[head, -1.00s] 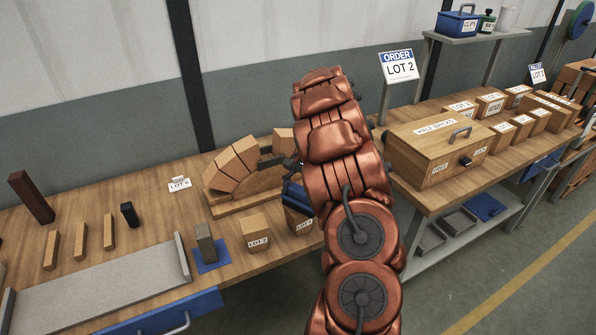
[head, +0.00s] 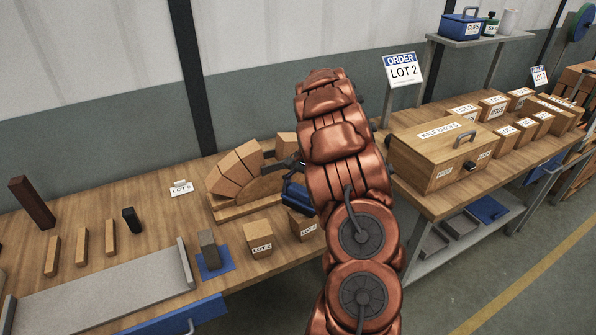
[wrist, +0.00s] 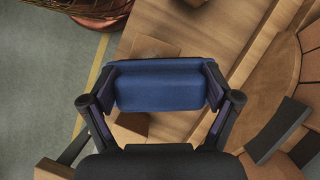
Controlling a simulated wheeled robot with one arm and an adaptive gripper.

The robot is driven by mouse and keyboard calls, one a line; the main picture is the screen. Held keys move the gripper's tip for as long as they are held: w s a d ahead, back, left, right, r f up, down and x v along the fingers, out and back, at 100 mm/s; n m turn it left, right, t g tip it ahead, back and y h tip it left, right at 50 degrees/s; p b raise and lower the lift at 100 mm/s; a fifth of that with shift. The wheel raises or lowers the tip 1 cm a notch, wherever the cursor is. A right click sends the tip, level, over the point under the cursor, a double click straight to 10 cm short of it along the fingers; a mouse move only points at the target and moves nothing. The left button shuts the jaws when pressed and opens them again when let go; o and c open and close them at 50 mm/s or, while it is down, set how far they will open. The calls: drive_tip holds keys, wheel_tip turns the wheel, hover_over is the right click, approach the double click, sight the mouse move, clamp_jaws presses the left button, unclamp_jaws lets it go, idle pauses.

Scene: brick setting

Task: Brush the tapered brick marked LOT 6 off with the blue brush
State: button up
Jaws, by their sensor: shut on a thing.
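My gripper (wrist: 160,86) is shut on the blue brush (wrist: 160,84), whose blue block spans between both fingers in the wrist view. In the head view the blue brush (head: 295,194) shows left of my arm, near the front of the arch. Below it is a tan brick (head: 304,226) with a white label too small to read surely; my arm is close to its right side. Left of it stands a tan brick labelled LOT 2 (head: 259,240). In the wrist view, brick tops show above (wrist: 150,47) and below the brush. I cannot tell whether the brush touches anything.
An arch of tapered bricks (head: 238,172) stands on a wooden base behind. A small white tag (head: 180,187) lies left of it. A grey block (head: 208,250) stands on a blue mat. A grey tray (head: 105,285) lies front left. A wooden box (head: 430,160) is on the right bench.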

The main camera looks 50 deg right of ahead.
wheel_tip(320, 180, up, 2)
drive_tip(key=shift+s+r, duration=0.1)
drive_tip(key=shift+s, duration=0.05)
drive_tip(key=shift+r+p, duration=0.7)
drive_tip(key=shift+r, duration=2.05)
